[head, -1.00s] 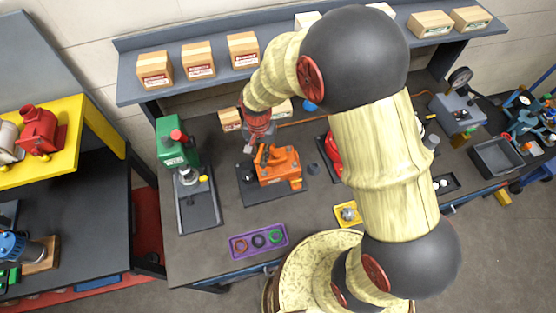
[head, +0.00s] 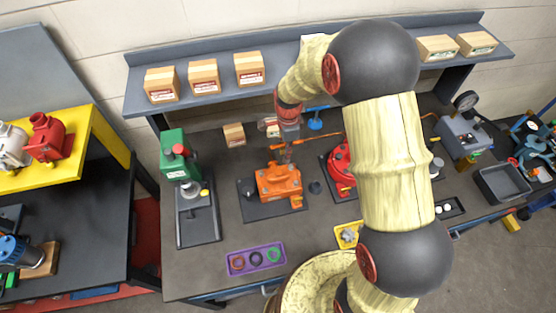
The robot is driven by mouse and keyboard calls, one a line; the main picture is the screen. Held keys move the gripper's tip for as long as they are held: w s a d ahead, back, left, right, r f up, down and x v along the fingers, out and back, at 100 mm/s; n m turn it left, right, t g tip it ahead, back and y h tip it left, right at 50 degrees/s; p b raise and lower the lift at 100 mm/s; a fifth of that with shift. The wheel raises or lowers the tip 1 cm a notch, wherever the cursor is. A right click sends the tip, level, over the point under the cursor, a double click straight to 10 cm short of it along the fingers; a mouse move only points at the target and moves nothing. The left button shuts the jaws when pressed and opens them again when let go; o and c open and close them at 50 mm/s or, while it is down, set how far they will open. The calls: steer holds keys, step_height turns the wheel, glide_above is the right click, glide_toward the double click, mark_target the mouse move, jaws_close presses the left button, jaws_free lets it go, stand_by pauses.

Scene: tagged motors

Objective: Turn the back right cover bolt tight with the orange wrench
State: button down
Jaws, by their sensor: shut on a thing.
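The orange motor (head: 279,183) sits on a dark plate (head: 255,210) in the middle of the bench. My gripper (head: 287,152) points down just behind and above it. It is shut on the orange wrench (head: 312,149), whose bar reaches out to the right of the gripper, toward the red motor. The wrench's far end and its contact with any bolt cannot be made out. The cover bolts, including the back right one, are too small or hidden to tell apart.
A red motor (head: 341,168) stands close on the right, partly behind my arm. A green press (head: 178,160) is on the left. A purple tray (head: 256,258) with rings lies in front. Cartons stand on the rear shelf (head: 290,65). Bare bench lies left of the motor plate.

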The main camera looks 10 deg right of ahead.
mark_target(291, 165)
steer(key=n, duration=0.2)
steer(key=d+f+n, duration=0.1)
steer(key=n, duration=0.2)
steer(key=w+d+f+n, duration=0.1)
steer(key=n, duration=0.1)
steer(key=shift+d+f+n, duration=0.2)
steer(key=shift+n, duration=0.2)
steer(key=n, duration=0.3)
steer(key=shift+w+f+n, duration=0.1)
steer(key=shift+f+n, duration=0.05)
steer(key=shift+n, duration=0.15)
steer(key=shift+f+n+b, duration=0.25)
steer(key=shift+n+b, duration=0.1)
steer(key=shift+n, duration=0.85)
steer(key=n, duration=0.4)
steer(key=shift+f+n+b, duration=0.2)
steer(key=shift+n+b, duration=0.2)
steer(key=n, duration=0.4)
steer(key=n+b, duration=0.1)
steer(key=n, duration=0.1)
steer(key=shift+f+n, duration=0.3)
steer(key=shift+f, duration=0.05)
steer(key=shift+f, duration=0.15)
